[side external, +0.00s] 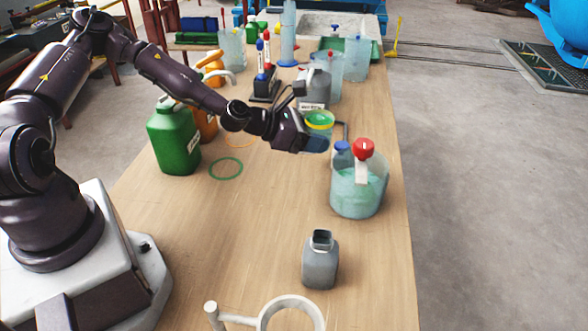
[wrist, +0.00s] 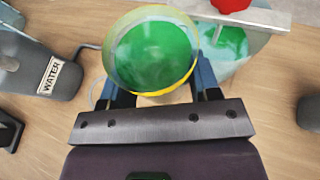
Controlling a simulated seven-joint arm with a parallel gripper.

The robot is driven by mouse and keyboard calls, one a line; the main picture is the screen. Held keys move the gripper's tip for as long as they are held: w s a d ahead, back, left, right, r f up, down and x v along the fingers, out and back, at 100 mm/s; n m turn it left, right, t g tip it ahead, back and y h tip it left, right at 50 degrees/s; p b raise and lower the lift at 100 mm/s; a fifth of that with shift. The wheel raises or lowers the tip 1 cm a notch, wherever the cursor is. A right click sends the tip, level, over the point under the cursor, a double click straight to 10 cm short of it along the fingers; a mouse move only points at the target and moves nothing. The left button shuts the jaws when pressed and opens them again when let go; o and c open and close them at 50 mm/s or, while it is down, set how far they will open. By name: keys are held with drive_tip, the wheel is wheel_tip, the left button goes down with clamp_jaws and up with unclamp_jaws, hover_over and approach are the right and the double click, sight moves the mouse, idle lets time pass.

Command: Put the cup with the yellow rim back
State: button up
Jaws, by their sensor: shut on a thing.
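The cup with the yellow rim (side external: 319,118) is clear and holds green liquid. My gripper (side external: 316,143) is shut on it, and the cup looks raised above the table. In the wrist view the cup (wrist: 152,50) sits between the two blue fingers, its rim round and facing the camera. A yellow-orange ring (side external: 241,138) and a green ring (side external: 226,169) lie flat on the table to the left of the cup. The cup's underside is hidden.
A large beaker with a red-topped tool (side external: 358,190) stands close to the right of my gripper. A grey WATER bottle (side external: 313,90) stands behind. A green jug (side external: 174,138) stands left of the rings. A small grey bottle (side external: 320,262) stands in front. The front middle of the table is mostly clear.

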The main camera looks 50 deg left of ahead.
drive_tip(key=shift+m+h, duration=0.3)
drive_tip(key=shift+h, duration=0.1)
drive_tip(key=s+f, duration=0.1)
drive_tip(key=s, duration=0.1)
drive_tip(key=s+d+f, duration=0.1)
drive_tip(key=s, duration=0.2)
drive_tip(key=s+d+f, duration=0.1)
drive_tip(key=s+f, duration=0.1)
drive_tip(key=shift+s, duration=0.3)
hover_over(268, 220)
wheel_tip(268, 220, down, 3)
drive_tip(key=shift+r+n+y, duration=0.2)
drive_tip(key=shift+n+y, duration=0.1)
drive_tip(key=shift+n, duration=0.2)
drive_tip(key=shift+f, duration=1.9)
drive_tip(key=shift+f, duration=0.1)
drive_tip(key=o, duration=0.9)
drive_tip(key=shift+a, duration=0.1)
